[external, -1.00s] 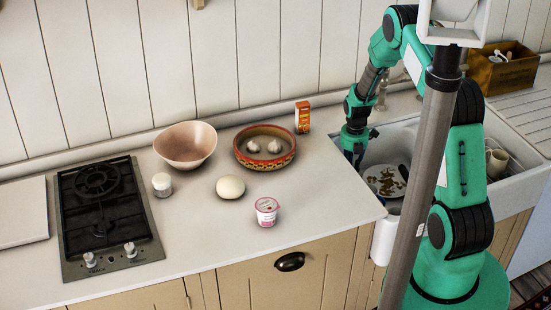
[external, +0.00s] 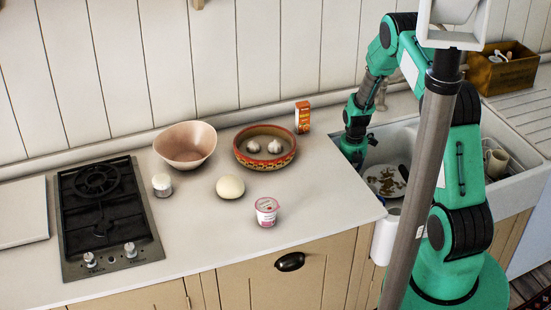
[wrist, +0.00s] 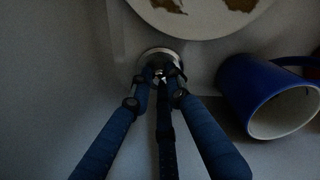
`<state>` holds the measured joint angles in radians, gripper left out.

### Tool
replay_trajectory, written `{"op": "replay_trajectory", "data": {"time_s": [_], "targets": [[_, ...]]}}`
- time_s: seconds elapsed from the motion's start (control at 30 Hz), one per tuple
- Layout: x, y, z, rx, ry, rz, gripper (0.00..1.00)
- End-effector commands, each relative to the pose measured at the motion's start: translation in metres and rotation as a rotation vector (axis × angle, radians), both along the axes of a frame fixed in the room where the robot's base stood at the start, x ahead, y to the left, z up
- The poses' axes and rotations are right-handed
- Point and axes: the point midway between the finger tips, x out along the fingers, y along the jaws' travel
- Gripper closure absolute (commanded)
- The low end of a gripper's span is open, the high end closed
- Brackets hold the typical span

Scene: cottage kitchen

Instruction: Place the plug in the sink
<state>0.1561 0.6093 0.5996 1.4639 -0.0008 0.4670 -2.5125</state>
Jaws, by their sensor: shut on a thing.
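In the wrist view, my gripper (wrist: 160,77) reaches down into the sink and its dark blue fingers are closed on the plug (wrist: 158,71), a small metallic piece mostly hidden between the fingertips. A round shiny metal rim (wrist: 150,53) shows just beyond the tips. I cannot tell whether the plug is seated in it or just above it. In the external view, the white sink (external: 510,195) stands at the right, and my wrist goes down into its left part; the fingertips and plug are hidden there.
A plate with brown stains (external: 375,180) lies in the sink, close beyond the metal rim. A blue mug (wrist: 241,92) lies on its side just right of my fingers. A pale cup (external: 497,161) is at the sink's right. The counter (external: 320,215) holds bowls and food to the left.

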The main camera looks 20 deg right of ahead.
Motion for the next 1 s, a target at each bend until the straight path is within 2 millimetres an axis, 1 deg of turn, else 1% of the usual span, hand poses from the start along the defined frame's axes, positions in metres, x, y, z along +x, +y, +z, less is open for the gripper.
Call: {"op": "replay_trajectory", "data": {"time_s": [0.03,0.07,0.1,0.13,0.47,0.67,0.77,0.87,1.0], "targets": [[0.000,0.000,-0.002,0.000,0.000,0.000,1.00],[0.000,0.000,-0.002,0.000,0.000,0.000,0.80],[0.000,0.000,-0.002,0.000,0.000,0.000,0.72],[0.000,0.000,-0.002,0.000,0.000,0.000,0.66],[0.000,0.000,-0.001,0.000,0.000,0.000,0.65],[0.000,0.000,0.007,0.000,0.000,0.000,0.65],[0.000,0.000,0.016,0.000,0.000,0.000,0.65],[0.001,0.000,0.030,0.000,-0.001,0.000,0.65],[0.000,0.000,0.053,0.000,-0.001,0.000,0.65]]}}
